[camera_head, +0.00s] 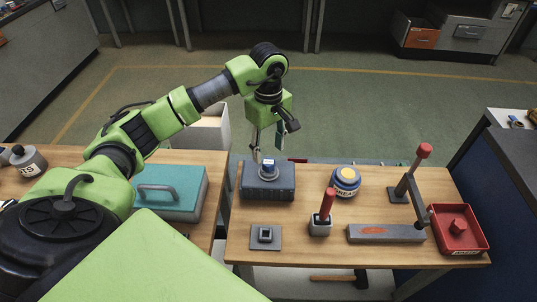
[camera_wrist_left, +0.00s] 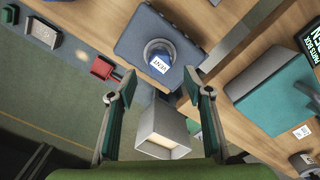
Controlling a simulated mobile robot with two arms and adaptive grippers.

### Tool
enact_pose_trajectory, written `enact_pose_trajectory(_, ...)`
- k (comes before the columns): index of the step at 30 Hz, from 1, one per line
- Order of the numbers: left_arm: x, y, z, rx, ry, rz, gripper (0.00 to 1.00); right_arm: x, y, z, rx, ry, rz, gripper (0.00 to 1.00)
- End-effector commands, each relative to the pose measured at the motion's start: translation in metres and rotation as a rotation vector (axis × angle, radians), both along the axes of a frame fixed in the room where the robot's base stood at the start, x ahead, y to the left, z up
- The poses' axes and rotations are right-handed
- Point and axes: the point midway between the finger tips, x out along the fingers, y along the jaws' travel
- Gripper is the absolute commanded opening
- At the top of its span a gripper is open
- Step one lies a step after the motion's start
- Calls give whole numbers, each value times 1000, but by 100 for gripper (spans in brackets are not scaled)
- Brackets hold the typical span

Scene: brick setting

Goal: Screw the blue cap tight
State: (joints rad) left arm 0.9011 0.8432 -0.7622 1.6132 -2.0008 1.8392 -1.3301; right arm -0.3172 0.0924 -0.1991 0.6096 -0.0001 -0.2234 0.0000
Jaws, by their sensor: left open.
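The blue cap (camera_head: 268,170) sits on top of a dark blue-grey block at the back left of the wooden workbench. In the left wrist view the blue cap (camera_wrist_left: 164,50) shows a white label reading VENT, inside a round grey collar. I cannot tell how tight it sits. My left gripper (camera_head: 267,148) hangs just above and behind the cap, pointing down. In the left wrist view its fingers (camera_wrist_left: 157,87) are apart and empty, with the cap beyond their tips. My right gripper is not in view.
The block (camera_head: 254,187) stands left of a blue-and-white grease tin (camera_head: 345,181). A red-handled tool (camera_head: 326,207) stands in front. A lever fixture (camera_head: 385,233) and a red tray (camera_head: 457,229) are at right. A teal case (camera_head: 172,190) sits on the left bench, across a gap.

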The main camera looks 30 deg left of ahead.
Motion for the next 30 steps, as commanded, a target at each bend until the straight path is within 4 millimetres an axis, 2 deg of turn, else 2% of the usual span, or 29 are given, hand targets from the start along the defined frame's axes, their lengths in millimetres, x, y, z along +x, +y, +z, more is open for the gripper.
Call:
enact_pose_trajectory(3, -1, -1, -19, -1, 3, 0, 46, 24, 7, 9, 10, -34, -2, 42)
enact_pose_trajectory(7, 0, -1, -36, -2, 2, 1, 46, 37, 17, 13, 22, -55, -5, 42)
enact_pose_trajectory(12, 0, -1, -47, -1, -1, 0, 46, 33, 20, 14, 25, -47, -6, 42)
enact_pose_trajectory(21, 0, -1, -49, 0, -1, 0, 46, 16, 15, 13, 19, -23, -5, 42)
enact_pose_trajectory(26, 0, -1, -49, 0, -1, 0, 5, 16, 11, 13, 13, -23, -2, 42)
enact_pose_trajectory(28, 0, -1, -49, 0, -1, 0, 4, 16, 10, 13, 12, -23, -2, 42)
enact_pose_trajectory(29, 0, -1, -49, 0, -1, 0, 24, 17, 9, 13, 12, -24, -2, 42)
enact_pose_trajectory(30, 0, 0, -49, 0, -1, 0, 13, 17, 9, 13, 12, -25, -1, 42)
